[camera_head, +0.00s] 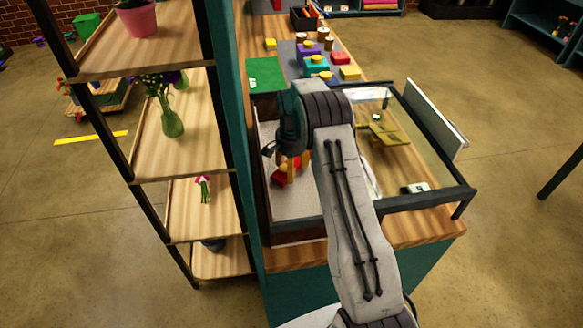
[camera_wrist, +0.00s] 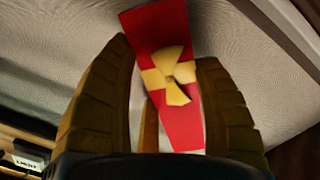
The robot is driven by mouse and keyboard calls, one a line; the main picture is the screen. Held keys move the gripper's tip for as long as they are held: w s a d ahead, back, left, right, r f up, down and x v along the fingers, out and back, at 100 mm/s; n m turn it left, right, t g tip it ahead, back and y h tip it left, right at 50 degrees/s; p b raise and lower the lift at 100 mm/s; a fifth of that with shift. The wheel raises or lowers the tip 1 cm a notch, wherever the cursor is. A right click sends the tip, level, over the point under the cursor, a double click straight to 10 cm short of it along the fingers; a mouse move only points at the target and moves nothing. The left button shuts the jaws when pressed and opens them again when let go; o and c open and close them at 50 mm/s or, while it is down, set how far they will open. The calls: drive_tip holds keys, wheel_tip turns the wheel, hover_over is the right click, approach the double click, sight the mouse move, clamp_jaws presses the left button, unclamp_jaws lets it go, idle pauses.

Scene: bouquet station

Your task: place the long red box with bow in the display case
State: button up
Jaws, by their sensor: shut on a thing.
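The long red box with a gold bow (camera_wrist: 160,28) is between the two dark yellow fingers of my gripper (camera_wrist: 163,55), which is shut on it. A small red part of the box (camera_head: 284,175) also shows in the head view beside my arm. The display case (camera_head: 424,203) has a dark frame and clear sides and stands on the wooden counter. My gripper is over the pale, cloth-like floor at the case's left side. My arm hides most of the gripper and part of the case. I cannot tell whether the box touches the floor.
Several small wrapped boxes (camera_head: 314,66) and a green mat (camera_head: 265,74) lie on the counter behind the case. A white panel (camera_head: 437,118) stands at the case's right. A wooden shelf unit (camera_head: 160,207) with plants is close on the left. A small label card (camera_wrist: 28,159) shows at lower left.

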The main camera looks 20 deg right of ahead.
drive_tip(key=o, duration=1.2)
